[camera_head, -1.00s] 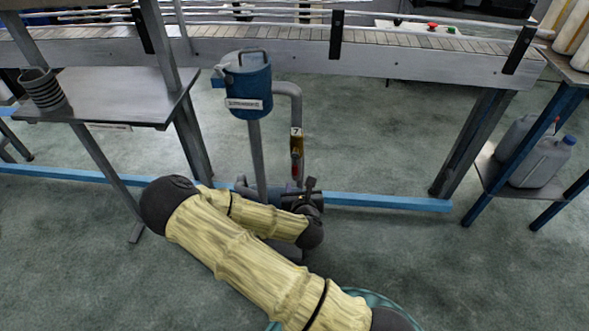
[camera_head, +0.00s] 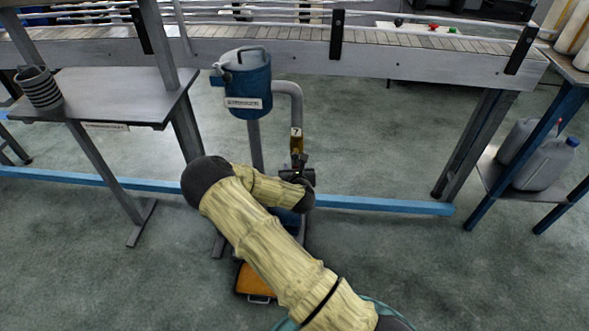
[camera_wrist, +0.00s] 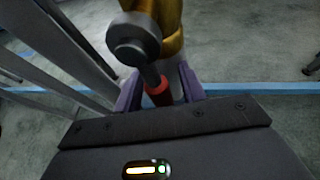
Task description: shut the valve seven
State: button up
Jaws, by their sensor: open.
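Valve seven (camera_head: 297,145) is a brass valve on the grey pipe beside the blue tank, under a label marked 7. In the wrist view its brass body (camera_wrist: 168,12) is at the top, with a grey round pivot in front. Its red handle (camera_wrist: 159,93) points down along the pipe. My gripper (camera_head: 298,166) is just below the valve body and hides the handle in the head view. In the wrist view my open gripper (camera_wrist: 161,88) has a finger on each side of the handle. Contact with the handle cannot be told.
The blue tank (camera_head: 247,85) stands left of the valve. A conveyor (camera_head: 400,65) runs behind. A metal table (camera_head: 110,95) is at left, and a shelf with grey canisters (camera_head: 545,163) at right. An orange case (camera_head: 256,281) lies on the floor near my arm.

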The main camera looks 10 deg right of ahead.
grip_shut()
jog(key=shift+w, duration=0.1)
jog(key=shift+w+a, duration=0.1)
jog(key=shift+a, duration=0.1)
